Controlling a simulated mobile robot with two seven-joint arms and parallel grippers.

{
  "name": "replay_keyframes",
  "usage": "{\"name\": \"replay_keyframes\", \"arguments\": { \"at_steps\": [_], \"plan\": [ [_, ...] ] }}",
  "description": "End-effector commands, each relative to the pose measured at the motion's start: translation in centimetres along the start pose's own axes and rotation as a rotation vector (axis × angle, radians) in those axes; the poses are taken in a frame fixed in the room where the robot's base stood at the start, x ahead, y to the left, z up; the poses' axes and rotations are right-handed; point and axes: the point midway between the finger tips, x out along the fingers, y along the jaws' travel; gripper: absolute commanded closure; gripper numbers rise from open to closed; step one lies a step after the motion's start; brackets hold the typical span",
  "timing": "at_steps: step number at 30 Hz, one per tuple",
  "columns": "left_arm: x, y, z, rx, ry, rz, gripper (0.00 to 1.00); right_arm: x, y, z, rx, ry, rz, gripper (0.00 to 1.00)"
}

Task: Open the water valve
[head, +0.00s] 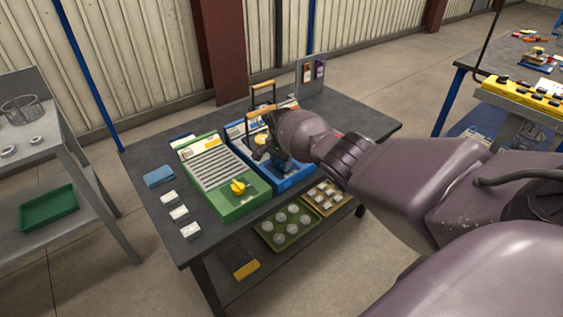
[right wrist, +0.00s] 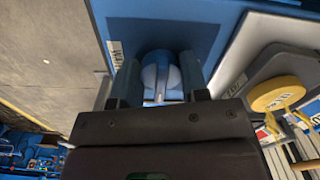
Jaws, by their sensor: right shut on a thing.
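The blue unit (head: 294,183) stands on the dark table, with a blue front panel that also shows in the right wrist view (right wrist: 185,32). A rounded blue valve knob (right wrist: 158,72) sits on that panel. My right gripper (right wrist: 160,68) is shut on this knob, one finger on each side of it. In the head view my right gripper (head: 264,148) is over the blue unit, and my arm hides the knob and part of the unit. My left gripper is in neither view.
A green unit (head: 228,204) with a yellow knob (head: 238,187) stands left of the blue unit. The wrist view shows a yellow round knob (right wrist: 277,94) at right. Several small white blocks line the table's left side. Trays (head: 288,228) sit below.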

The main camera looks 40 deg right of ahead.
Motion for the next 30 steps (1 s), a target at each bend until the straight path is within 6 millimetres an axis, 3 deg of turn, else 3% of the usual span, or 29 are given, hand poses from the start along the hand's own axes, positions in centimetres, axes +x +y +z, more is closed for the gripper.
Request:
{"name": "replay_keyframes", "arguments": {
  "at_steps": [8, 9, 13, 23, 30],
  "plan": [
    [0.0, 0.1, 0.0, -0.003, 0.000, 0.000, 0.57, 0.1, 0.1, 0.0, 0.002, -0.001, 0.002, 0.83],
    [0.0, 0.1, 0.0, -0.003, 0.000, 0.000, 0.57, 0.1, 0.1, 0.0, 0.002, -0.001, 0.002, 0.53],
    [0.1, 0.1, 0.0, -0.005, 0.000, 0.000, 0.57, 0.1, 0.1, 0.0, 0.001, 0.000, 0.001, 0.33],
    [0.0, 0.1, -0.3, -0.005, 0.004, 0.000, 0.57, -0.4, 0.0, 0.0, 0.000, 0.001, -0.002, 0.33],
    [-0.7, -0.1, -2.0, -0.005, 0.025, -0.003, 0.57, -4.1, -0.1, -0.1, 0.000, 0.003, -0.007, 0.33]
  ]
}}
